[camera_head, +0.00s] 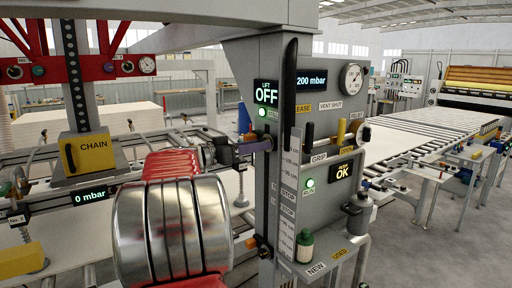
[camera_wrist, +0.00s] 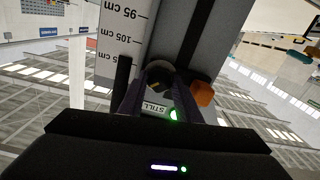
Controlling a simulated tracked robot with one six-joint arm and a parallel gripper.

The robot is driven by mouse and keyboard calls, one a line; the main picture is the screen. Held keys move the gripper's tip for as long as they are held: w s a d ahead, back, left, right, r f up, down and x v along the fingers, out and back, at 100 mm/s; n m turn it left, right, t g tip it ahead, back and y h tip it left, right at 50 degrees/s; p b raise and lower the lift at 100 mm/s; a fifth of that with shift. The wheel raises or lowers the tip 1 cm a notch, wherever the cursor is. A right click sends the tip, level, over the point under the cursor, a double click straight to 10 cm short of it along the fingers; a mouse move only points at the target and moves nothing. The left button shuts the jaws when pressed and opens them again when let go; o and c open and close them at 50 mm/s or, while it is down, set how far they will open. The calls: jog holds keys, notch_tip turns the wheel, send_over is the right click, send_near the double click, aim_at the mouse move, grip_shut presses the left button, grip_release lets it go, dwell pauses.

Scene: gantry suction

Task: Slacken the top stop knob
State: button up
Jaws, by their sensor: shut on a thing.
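My gripper (camera_head: 264,144) reaches from the left to the upright grey column (camera_head: 281,65). Its purple fingers are shut at the height of an orange stop piece. In the wrist view, my gripper (camera_wrist: 159,78) has its two fingers around a dark round knob (camera_wrist: 157,72), mostly hidden between them. The orange piece (camera_wrist: 202,93) sits just right of the fingers. The knob itself cannot be made out in the head view.
A scale (camera_wrist: 117,40) with centimetre marks runs along the column. A lift display (camera_head: 266,93) reads OFF above the gripper. A lower orange stop (camera_head: 262,246) is on the column. A gauge panel with levers and bottles stands to the right. A yellow CHAIN block (camera_head: 88,152) hangs left.

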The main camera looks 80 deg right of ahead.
jog(key=n, duration=0.6)
jog(key=shift+d, duration=0.1)
jog(key=shift+w, duration=0.1)
dwell(0.5)
jog(key=o, duration=1.1)
jog(key=shift+c, duration=0.2)
jog(key=v, duration=1.3)
jog(key=shift+w+a, duration=0.25)
jog(key=shift+a, duration=0.05)
